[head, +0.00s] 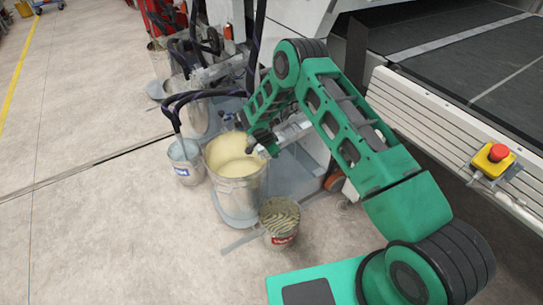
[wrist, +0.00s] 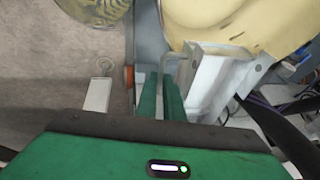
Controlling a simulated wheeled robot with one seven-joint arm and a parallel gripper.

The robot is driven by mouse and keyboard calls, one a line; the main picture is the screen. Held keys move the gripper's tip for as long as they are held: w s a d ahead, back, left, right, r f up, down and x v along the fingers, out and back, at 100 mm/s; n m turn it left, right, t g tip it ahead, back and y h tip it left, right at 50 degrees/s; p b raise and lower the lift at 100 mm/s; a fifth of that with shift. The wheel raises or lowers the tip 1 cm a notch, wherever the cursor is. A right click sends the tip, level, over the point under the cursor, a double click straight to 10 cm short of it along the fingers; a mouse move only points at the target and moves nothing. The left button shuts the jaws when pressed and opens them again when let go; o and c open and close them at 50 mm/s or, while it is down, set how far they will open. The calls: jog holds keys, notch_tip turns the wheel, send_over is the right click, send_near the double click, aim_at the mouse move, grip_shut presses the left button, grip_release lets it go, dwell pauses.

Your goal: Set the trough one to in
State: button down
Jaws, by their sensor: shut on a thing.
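The trough (head: 292,133) is a whitish metal channel beside the machine, at the rim of the large bucket of cream liquid (head: 238,188). In the wrist view the trough (wrist: 212,78) reaches up to the bucket's cream-coloured contents (wrist: 240,22). My gripper (head: 262,143) is at the trough's end, close to the bucket rim. In the wrist view its two green fingers (wrist: 161,92) are nearly together, shut on a thin grey handle at the trough's left side. The fingers hide most of that handle.
A smaller can with striped contents (head: 280,220) stands in front of the large bucket. A small pail (head: 186,162) is at its left. More troughs and buckets line the machine behind. A red emergency button (head: 498,153) is at right. The floor at left is clear.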

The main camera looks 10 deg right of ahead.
jog(key=shift+w+a+r, duration=0.1)
jog(key=shift+w+a, duration=0.25)
jog(key=shift+a, duration=0.1)
jog(key=c, duration=1.9)
grip_release()
jog(key=shift+d, duration=0.1)
jog(key=v, duration=1)
jog(key=shift+s+r, duration=0.2)
jog(key=shift+r, duration=0.05)
jog(key=shift+d, duration=0.15)
